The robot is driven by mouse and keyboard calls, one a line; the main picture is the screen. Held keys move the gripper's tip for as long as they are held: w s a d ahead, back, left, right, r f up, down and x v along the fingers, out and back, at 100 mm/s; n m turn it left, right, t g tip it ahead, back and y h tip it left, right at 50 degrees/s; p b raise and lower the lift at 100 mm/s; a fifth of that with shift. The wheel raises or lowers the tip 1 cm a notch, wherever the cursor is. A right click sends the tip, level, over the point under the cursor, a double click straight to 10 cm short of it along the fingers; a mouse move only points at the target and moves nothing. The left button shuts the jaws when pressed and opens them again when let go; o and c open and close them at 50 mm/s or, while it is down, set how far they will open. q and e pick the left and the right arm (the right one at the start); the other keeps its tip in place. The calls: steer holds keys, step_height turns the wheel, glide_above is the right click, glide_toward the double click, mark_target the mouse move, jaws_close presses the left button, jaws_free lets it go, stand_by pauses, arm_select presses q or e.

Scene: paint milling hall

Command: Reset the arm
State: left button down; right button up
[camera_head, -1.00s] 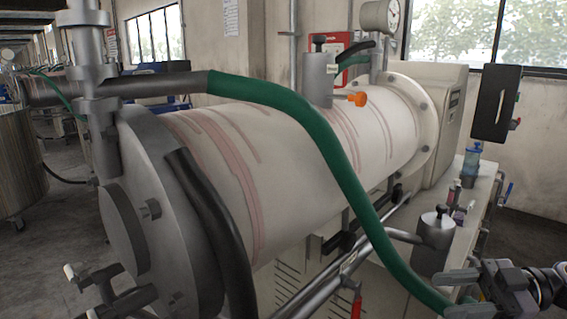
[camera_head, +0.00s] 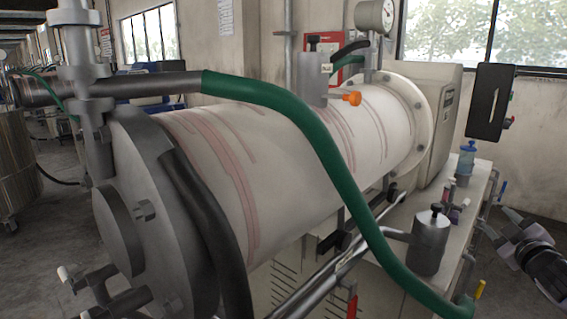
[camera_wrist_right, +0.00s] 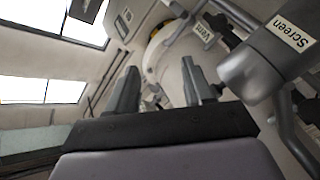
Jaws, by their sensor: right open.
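My right gripper (camera_head: 497,222) is at the right edge of the head view, beside the right end of the machine's bench. Its two fingers are apart, and I see nothing between them. In the right wrist view the gripper (camera_wrist_right: 160,88) shows both grey fingers spread with a gap between them. A grey part labelled "Screen" (camera_wrist_right: 265,62) is close on the right of that view. My left gripper is not in view.
The big white mill drum (camera_head: 290,150) fills the middle. A green hose (camera_head: 345,190) arches over it and down to the lower right. A grey canister (camera_head: 429,243) and a blue-topped bottle (camera_head: 467,158) stand on the bench. Open floor shows at the far right.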

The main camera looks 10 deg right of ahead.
steer(key=s+a+f+g+y, duration=0.2)
steer(key=s+a+f, duration=0.4)
steer(key=a+f, duration=0.6)
steer(key=s+a+f+g+y, duration=0.25)
steer(key=s+a+f, duration=0.45)
steer(key=a+f, duration=0.5)
steer(key=s+a+f+m+g+y+p, duration=0.2)
steer(key=s+a+f+m+p, duration=0.1)
steer(key=s+a, duration=0.9)
steer(key=shift+s+a+f+m, duration=0.25)
steer(key=shift+s+a+m, duration=0.15)
steer(key=shift+s, duration=0.75)
steer(key=shift+y, duration=0.25)
